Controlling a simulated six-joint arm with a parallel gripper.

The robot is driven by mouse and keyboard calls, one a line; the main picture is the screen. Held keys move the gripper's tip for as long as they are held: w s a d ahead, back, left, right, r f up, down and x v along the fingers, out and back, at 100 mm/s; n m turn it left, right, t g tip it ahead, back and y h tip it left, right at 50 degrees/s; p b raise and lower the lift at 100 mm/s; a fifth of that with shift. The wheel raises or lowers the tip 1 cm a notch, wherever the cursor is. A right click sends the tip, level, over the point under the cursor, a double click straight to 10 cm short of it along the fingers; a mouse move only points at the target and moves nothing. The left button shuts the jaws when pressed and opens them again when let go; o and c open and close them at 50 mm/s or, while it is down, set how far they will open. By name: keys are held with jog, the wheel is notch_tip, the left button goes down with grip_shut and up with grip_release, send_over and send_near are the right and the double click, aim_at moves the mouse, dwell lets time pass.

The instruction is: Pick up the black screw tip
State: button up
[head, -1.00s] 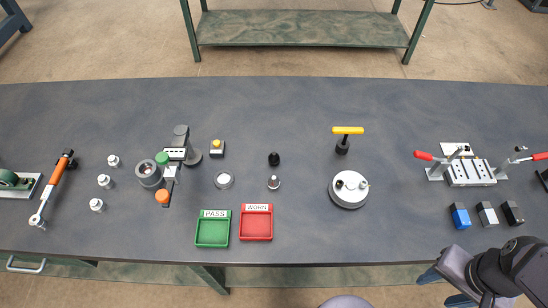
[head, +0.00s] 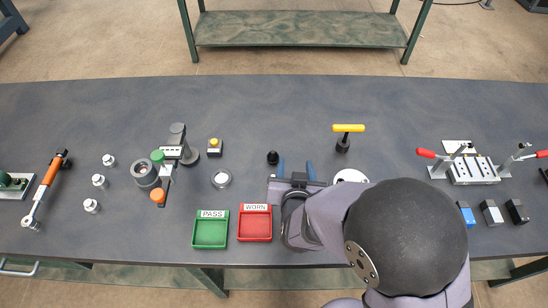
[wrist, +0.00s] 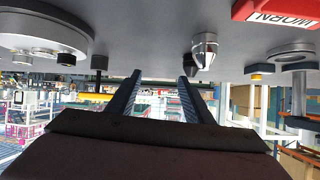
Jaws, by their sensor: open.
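The black screw tip (head: 273,158) stands upright on the table in the head view, behind the red tray. My gripper (head: 296,165) is open and empty, low over the table, its two blue fingers reaching toward the back. The left finger is close to the right side of the black tip in the picture; I cannot tell if they touch. In the wrist view my gripper (wrist: 160,85) has clear space between its fingers. A silver tip (wrist: 205,48) shows beside one finger there, with a dark shape behind it, probably the black tip. The head view hides the silver tip behind my gripper.
The red WORN tray (head: 255,223) and green PASS tray (head: 210,233) stand in front. A silver ring (head: 221,178) lies to the left. A yellow-handled tool (head: 346,135) stands to the right. A round metal fixture (head: 350,176) is partly hidden by my arm.

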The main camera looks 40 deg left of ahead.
aim_at(273, 158)
jog(key=shift+n+t+y, duration=0.3)
jog(key=shift+n+y, duration=0.4)
jog(key=s+a, duration=0.2)
jog(key=s, duration=0.1)
jog(key=s+a, duration=0.1)
jog(key=s, duration=0.1)
jog(key=shift+s+f, duration=0.15)
jog(key=shift+f, duration=0.25)
jog(key=shift+p+x, duration=1.15)
jog(key=shift+x, duration=2.6)
grip_shut()
